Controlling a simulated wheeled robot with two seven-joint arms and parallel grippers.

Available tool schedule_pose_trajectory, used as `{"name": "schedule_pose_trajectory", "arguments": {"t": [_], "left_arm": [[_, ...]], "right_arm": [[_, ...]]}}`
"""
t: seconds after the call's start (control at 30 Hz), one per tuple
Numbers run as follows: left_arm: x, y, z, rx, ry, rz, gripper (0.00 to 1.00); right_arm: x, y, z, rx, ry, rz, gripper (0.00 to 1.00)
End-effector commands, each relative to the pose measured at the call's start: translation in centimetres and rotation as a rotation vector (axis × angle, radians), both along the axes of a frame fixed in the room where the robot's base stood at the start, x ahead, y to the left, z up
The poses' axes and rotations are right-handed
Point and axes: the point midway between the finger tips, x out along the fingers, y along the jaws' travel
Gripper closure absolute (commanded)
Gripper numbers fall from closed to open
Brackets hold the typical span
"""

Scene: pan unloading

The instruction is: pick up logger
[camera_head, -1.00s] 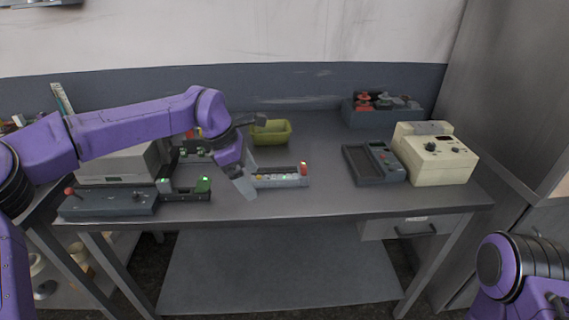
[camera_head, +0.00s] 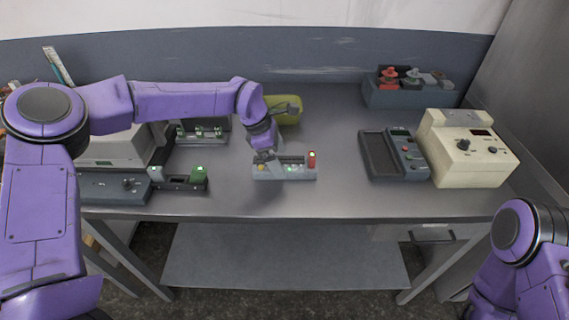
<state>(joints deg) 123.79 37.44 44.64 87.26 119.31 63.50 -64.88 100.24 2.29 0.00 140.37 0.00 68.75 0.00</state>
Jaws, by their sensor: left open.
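Nothing in view is labelled as the logger. A small pale grey unit (camera_head: 292,173) with a green light, a yellow spot on its left and a red block on its right end lies near the table's front; it may be the logger or hold it. My left gripper (camera_head: 265,157) is over its left part, jaws open and pointing down. The gripper hides part of the unit, and I cannot tell whether they touch. My right arm shows at the lower right, but its gripper is out of view.
A yellow-green bin (camera_head: 287,112) stands just behind my left gripper. A dark tray device (camera_head: 378,157) and a cream box with knobs (camera_head: 462,150) stand on the right. A dark box (camera_head: 405,95) with red parts is behind. Fixtures with green blocks (camera_head: 197,173) are left.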

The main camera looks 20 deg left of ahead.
Motion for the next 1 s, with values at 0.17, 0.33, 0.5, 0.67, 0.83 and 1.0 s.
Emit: {"name": "schedule_pose_trajectory", "arguments": {"t": [0.17, 0.33, 0.5, 0.67, 0.83, 1.0], "left_arm": [[0.3, -0.9, -2.1, 0.000, 0.001, 0.000, 0.06], [0.3, -0.9, -2.4, -0.001, -0.001, 0.000, 0.06], [0.3, -0.9, -2.4, -0.001, -0.001, 0.000, 0.42], [0.4, -0.9, -2.3, -0.001, -0.002, 0.001, 0.76], [0.4, -0.9, -2.3, -0.001, -0.003, 0.000, 0.76], [0.5, -0.9, -1.6, -0.002, -0.005, 0.000, 0.76]], "right_arm": [[0.0, 0.0, 1.1, -0.001, -0.001, 0.000, 0.02], [0.0, 0.0, 1.0, 0.000, 0.000, 0.000, 0.02], [0.0, 0.0, 1.0, 0.000, 0.000, 0.000, 0.02], [0.0, 0.0, 1.0, 0.000, 0.000, 0.000, 0.02], [0.0, 0.0, 0.9, 0.000, 0.000, 0.000, 0.02], [0.0, 0.0, 0.7, 0.000, 0.000, 0.000, 0.02]]}}
